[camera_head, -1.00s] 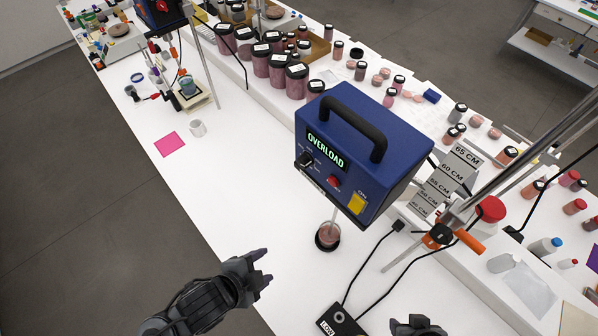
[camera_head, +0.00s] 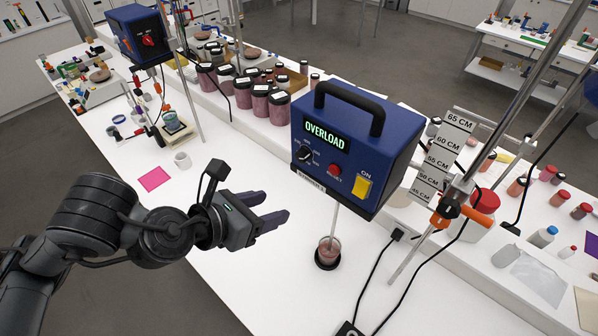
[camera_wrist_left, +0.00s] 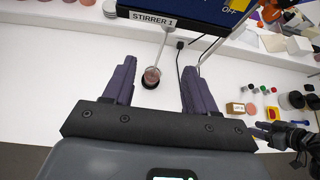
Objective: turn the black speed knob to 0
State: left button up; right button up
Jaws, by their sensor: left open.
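The black speed knob (camera_head: 305,153) is on the front of the blue stirrer box (camera_head: 352,150), below a lit display (camera_head: 326,136) reading OVERLOAD. The red button (camera_head: 335,170) and the yellow switch (camera_head: 363,187) marked ON are to its right. My left gripper (camera_head: 277,206) is open and empty, left of and below the knob, apart from the box. In the left wrist view its spread fingers (camera_wrist_left: 159,68) point toward the box's lower edge; the knob is out of that view. My right gripper (camera_wrist_left: 272,130) shows only at that view's right edge, its jaws unclear.
A stirring rod runs from the box down into a small jar (camera_head: 328,252). A metal stand with a height scale (camera_head: 443,160) is on the right. Dark-lidded jars (camera_head: 262,100) stand behind. The white table around the pink sheet (camera_head: 154,178) is mostly clear.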

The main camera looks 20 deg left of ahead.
pick_arm(q)
jog(key=t, duration=0.2)
send_near(299, 158)
jog(key=s, duration=0.2)
jog(key=shift+y, duration=0.3)
jog(key=x, duration=0.6)
jog(key=b+x, duration=0.1)
jog(key=x, duration=0.3)
jog(key=shift+w+r, duration=0.25)
jog(key=shift+r, duration=0.15)
jog(key=c, duration=1.1)
jog(key=shift+o, duration=0.2)
